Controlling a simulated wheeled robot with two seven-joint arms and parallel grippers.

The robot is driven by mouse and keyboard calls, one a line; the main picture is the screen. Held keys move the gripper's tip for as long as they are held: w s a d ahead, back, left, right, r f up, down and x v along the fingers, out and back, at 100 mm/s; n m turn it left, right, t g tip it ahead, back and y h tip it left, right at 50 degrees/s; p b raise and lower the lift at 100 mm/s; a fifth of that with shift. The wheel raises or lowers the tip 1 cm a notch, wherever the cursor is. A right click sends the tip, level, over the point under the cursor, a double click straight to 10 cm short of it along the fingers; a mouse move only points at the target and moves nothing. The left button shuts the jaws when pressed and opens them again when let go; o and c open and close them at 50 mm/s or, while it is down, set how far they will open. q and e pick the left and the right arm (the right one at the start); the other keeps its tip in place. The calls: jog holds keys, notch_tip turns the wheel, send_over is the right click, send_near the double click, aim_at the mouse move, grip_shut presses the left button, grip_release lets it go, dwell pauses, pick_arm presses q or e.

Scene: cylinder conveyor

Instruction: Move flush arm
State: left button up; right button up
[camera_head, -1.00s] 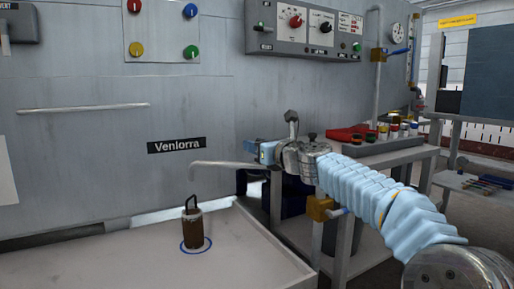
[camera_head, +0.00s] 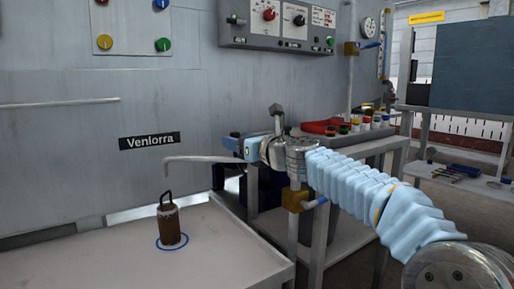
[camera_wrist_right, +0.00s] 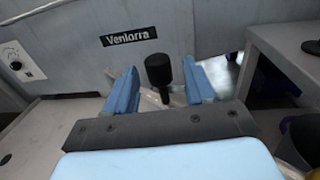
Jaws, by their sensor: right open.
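The flush arm (camera_head: 196,158) is a thin grey pipe with a bent-down left end, above the pale tray. Its right end passes behind my right gripper (camera_head: 232,148) in the head view. In the right wrist view, a black rounded handle (camera_wrist_right: 158,70) stands between the two blue fingers of the open right gripper (camera_wrist_right: 160,84). A pale bar shows behind the handle. I cannot tell whether a finger touches it. My left gripper is not in view.
A brown cylinder with a wire loop (camera_head: 169,226) stands in a blue ring on the tray (camera_head: 225,245). The wall with the "Venlorra" label (camera_head: 150,141) is behind. A side table (camera_head: 345,153) with a red tray (camera_head: 322,127) and small jars stands behind my right arm.

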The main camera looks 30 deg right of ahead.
jog(key=s+d, duration=0.1)
jog(key=s, duration=0.9)
jog(key=shift+d, duration=0.15)
